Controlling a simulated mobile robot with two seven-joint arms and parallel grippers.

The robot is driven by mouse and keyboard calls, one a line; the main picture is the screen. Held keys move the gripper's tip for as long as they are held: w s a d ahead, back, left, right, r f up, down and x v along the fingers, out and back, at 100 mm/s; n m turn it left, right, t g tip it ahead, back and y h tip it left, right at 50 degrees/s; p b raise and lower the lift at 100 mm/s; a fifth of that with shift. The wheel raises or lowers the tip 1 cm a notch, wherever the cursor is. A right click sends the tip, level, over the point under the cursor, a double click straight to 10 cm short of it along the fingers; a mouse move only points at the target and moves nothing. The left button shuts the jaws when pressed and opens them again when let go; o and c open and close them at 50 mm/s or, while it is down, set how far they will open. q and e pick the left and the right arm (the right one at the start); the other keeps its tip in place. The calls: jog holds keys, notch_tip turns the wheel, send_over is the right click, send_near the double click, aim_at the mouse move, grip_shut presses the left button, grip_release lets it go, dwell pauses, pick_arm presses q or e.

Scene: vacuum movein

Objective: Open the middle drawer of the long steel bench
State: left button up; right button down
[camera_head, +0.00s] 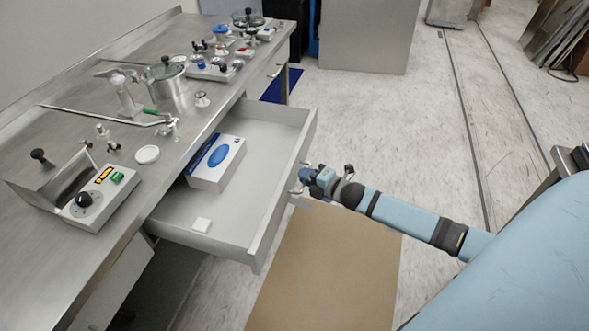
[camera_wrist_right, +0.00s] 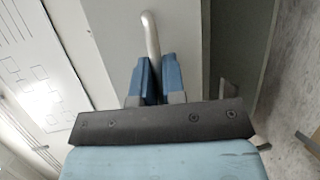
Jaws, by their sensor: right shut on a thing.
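The long steel bench (camera_head: 190,130) runs along the left in the head view. Its middle drawer (camera_head: 262,225) is pulled well out, with its inside showing. My right gripper (camera_head: 303,182) is at the drawer's front face. In the right wrist view its two blue fingers (camera_wrist_right: 155,80) are shut on the drawer's bar handle (camera_wrist_right: 150,35). The fingers hide part of the handle. My left gripper is not in view.
A control box (camera_head: 85,200), a metal pot (camera_head: 167,85) and several small fittings stand on the bench top. A brown mat (camera_head: 325,270) lies on the floor below the drawer front. A grey cabinet (camera_head: 368,35) stands at the back. The floor to the right is mostly clear.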

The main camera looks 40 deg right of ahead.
jog(key=shift+s+d, duration=0.15)
jog(key=shift+s, duration=0.1)
jog(key=c, duration=1.5)
grip_release()
jog(key=p+v, duration=0.1)
jog(key=v, duration=1.2)
jog(key=shift+s, duration=0.4)
jog(key=shift+d, duration=0.15)
